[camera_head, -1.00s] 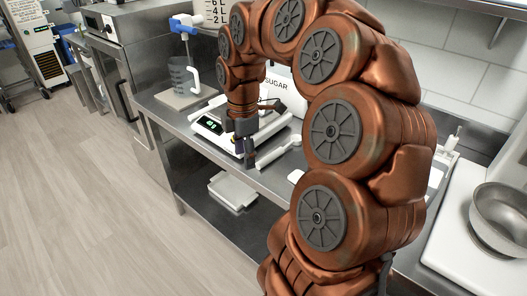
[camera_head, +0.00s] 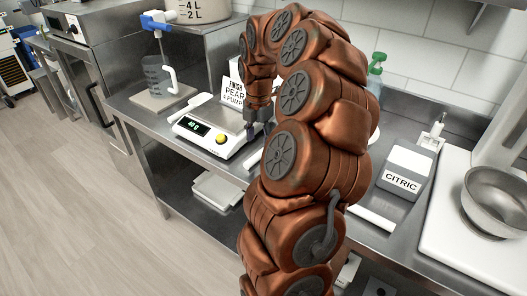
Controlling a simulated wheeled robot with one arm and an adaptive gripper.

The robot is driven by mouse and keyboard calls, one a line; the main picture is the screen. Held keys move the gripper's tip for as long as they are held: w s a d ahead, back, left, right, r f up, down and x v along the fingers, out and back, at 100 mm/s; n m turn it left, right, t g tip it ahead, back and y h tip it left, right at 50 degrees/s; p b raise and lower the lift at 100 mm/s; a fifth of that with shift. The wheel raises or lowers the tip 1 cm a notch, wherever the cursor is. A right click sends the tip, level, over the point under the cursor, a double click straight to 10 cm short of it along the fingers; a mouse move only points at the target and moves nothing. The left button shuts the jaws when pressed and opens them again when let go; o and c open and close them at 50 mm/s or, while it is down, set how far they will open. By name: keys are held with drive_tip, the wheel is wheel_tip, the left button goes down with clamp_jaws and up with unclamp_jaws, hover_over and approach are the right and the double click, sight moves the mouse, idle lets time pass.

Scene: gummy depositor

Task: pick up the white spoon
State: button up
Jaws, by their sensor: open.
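A slim white piece that looks like the white spoon (camera_head: 253,160) lies on the steel counter just right of the scale. My arm hides most of it, so its full shape cannot be told. My gripper (camera_head: 250,133) points down at the right side of the scale, a little behind and above this white piece. It is open, with nothing visible between the fingers. The fingertips are small and partly lost against the scale.
The white scale (camera_head: 213,143) has a lit display. Right of my arm are a CITRIC container (camera_head: 405,168), a green-topped bottle (camera_head: 375,75) and a steel bowl (camera_head: 497,200).

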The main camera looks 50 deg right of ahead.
sight(261, 151)
drive_tip(key=shift+s+d+f+p, duration=0.15)
drive_tip(key=shift+f+p, duration=0.15)
drive_tip(key=shift+f, duration=0.25)
drive_tip(key=shift+s+d+f+p, duration=0.1)
drive_tip(key=shift+f+p, duration=0.35)
drive_tip(key=shift+f, duration=1.45)
clamp_jaws()
drive_tip(key=shift+r, duration=0.1)
drive_tip(key=shift+r+b, duration=0.7)
drive_tip(key=shift+r, duration=1)
drive_tip(key=s+a+r+b, duration=0.1)
drive_tip(key=s+a+b, duration=0.2)
drive_tip(key=s+a, duration=0.6)
drive_tip(key=a, duration=0.4)
drive_tip(key=shift+s+r+b, duration=0.2)
drive_tip(key=shift+b, duration=0.1)
